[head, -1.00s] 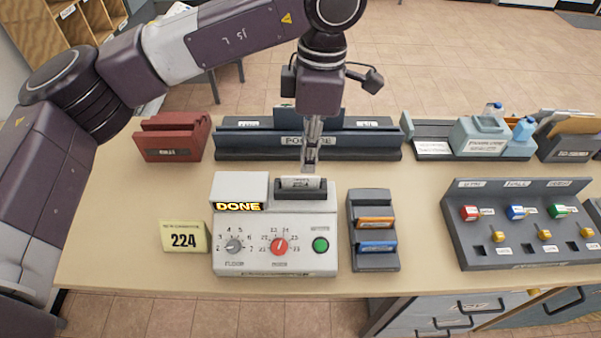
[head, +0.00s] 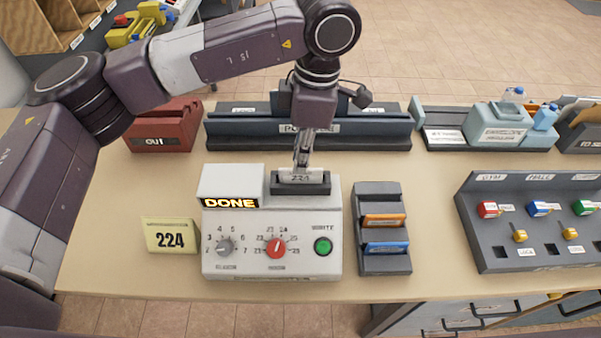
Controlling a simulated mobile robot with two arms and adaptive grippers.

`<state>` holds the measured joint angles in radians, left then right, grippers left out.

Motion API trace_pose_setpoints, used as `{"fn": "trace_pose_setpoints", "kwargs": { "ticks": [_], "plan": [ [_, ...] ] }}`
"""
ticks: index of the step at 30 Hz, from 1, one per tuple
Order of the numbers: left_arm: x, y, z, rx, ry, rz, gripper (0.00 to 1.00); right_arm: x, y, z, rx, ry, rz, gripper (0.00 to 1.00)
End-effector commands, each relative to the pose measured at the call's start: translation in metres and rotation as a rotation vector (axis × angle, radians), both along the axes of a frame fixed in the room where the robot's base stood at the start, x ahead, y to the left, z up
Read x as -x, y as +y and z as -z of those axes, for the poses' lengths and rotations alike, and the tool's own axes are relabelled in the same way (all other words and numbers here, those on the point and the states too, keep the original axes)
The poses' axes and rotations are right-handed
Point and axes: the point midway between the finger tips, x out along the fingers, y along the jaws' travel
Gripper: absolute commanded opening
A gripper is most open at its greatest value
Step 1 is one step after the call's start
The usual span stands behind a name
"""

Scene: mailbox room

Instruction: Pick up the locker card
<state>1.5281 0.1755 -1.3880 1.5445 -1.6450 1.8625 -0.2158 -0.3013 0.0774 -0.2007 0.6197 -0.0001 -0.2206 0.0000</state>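The locker card (head: 299,178), a pale card marked 224, sits in the dark slot on top of the white card machine (head: 233,186). The machine's display reads DONE. My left gripper (head: 301,162) points down from above, with its fingertips at or just behind the card's upper edge. The fingers are seen nearly edge-on, so I cannot tell whether they are apart, closed, or touching the card. My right gripper is not in view.
A yellow sign (head: 170,236) reading 224 stands left of the machine. A dark holder with orange and blue cards (head: 384,221) is to its right. A long dark rack (head: 375,128) and a red tray (head: 160,138) stand behind. A grey switch panel (head: 535,260) is at right.

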Motion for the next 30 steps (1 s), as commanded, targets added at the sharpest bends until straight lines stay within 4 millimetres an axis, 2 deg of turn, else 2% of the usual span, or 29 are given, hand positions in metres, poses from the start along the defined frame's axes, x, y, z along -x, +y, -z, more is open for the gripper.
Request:
{"fn": "trace_pose_setpoints", "kwargs": {
  "ticks": [1, 3, 9, 25, 30],
  "plan": [
    [0.002, -0.001, 0.004, -0.001, 0.005, 0.000, 0.14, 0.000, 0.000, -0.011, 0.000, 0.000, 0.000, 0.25],
    [0.003, -0.002, 0.015, -0.001, 0.005, 0.000, 0.14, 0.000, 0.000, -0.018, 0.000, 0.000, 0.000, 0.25],
    [0.002, 0.001, 0.037, 0.000, 0.002, 0.000, 0.14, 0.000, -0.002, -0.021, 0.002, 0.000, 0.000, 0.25],
    [0.001, 0.001, 0.040, 0.000, 0.000, 0.000, 0.14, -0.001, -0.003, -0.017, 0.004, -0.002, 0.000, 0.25],
    [0.002, 0.001, 0.039, 0.000, 0.001, 0.000, 0.00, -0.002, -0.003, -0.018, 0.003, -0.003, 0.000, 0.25]
  ]
}}
